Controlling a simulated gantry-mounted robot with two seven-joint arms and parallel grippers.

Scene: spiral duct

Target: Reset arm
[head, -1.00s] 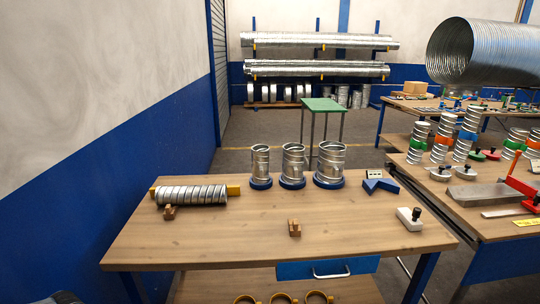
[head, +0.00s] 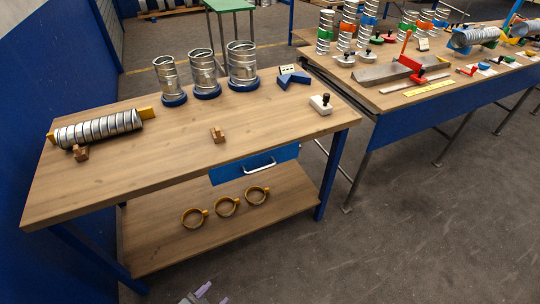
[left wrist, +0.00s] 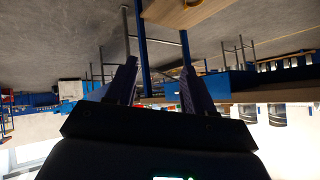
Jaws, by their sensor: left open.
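My left gripper (head: 211,294) shows at the bottom edge of the head view, in front of the wooden workbench (head: 120,180) and over the grey floor. Only its pale purple fingertips and a bit of its body show there. In the left wrist view its two fingers (left wrist: 160,85) stand apart with nothing between them. That view looks upside down, with floor at the top and bench legs beyond the fingers. My right gripper is in neither view.
The workbench holds a ribbed duct (head: 98,129), several metal fittings including one on a blue base (head: 242,65), and a white block (head: 320,104). Yellow clamps (head: 227,207) lie on its lower shelf. A second bench (head: 450,107) stands right. Floor (head: 420,230) in front is clear.

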